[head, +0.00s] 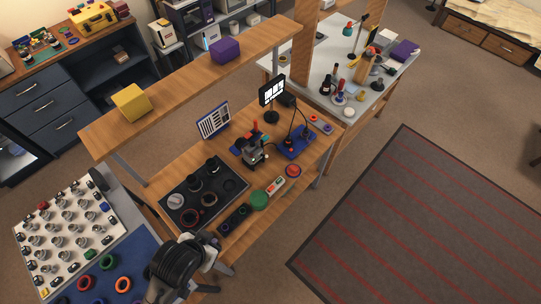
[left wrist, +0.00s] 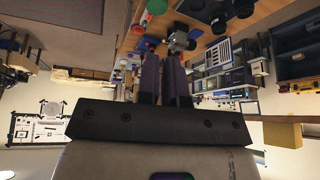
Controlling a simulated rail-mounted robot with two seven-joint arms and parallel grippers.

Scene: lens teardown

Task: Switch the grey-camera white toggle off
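The grey camera (head: 252,151) stands on the middle of the wooden workbench, beside a blue stand. It also shows as a small grey block in the left wrist view (left wrist: 180,41), beyond the fingertips. Its white toggle is too small to make out, so I cannot tell its position. My left gripper (head: 212,247) is over the bench's near-left edge, well apart from the camera. In the left wrist view its two dark fingers (left wrist: 163,62) stand side by side with a narrow gap and nothing between them. My right gripper is not in view.
A black mat (head: 235,177) with several lens parts lies left of the camera. A green round piece (head: 260,200) and a red button (head: 293,170) sit near the front edge. A black screen (head: 272,90) stands behind. A raised wooden shelf (head: 180,82) runs along the back.

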